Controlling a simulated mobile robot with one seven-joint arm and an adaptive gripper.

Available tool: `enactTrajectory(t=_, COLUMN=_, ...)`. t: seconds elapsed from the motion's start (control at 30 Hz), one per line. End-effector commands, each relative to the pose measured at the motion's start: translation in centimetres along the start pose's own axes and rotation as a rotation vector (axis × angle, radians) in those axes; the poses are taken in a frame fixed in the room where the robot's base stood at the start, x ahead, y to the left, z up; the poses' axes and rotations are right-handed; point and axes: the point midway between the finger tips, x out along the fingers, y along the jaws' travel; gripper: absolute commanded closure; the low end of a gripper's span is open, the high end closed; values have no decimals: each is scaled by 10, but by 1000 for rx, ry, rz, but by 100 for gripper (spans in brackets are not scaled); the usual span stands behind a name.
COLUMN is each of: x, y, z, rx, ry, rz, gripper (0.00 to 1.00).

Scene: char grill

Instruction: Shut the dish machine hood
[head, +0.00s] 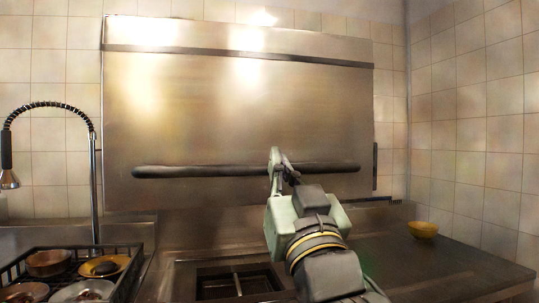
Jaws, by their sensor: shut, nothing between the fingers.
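The dish machine hood (220,105) is a large stainless steel panel filling the middle of the head view. Its lower edge is above the counter, with a dark opening (238,284) showing below. A dark horizontal handle bar (200,172) runs along the hood's lower part. My gripper (277,158) is shut, with its fingers up at the bar, right of its middle. The fingers overlap the bar in the picture; I cannot tell whether they touch it. My gripper and arm hide part of the bar and the counter behind.
A black rack (128,262) with several dishes stands at the lower left, beside a spring-hose faucet (93,180). A yellow bowl (423,230) sits on the right counter (440,265), which is otherwise mostly clear. Tiled walls (470,130) close off the back and right.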

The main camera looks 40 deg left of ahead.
Motion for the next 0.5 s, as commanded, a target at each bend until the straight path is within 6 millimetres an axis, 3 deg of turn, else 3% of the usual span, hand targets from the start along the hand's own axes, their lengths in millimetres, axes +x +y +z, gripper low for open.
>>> enactTrajectory(t=0.17, x=10, y=5, z=0, rx=6, ry=-22, rz=7, gripper=100)
enactTrajectory(t=0.5, x=78, y=4, z=-1, rx=6, ry=-24, rz=6, gripper=100)
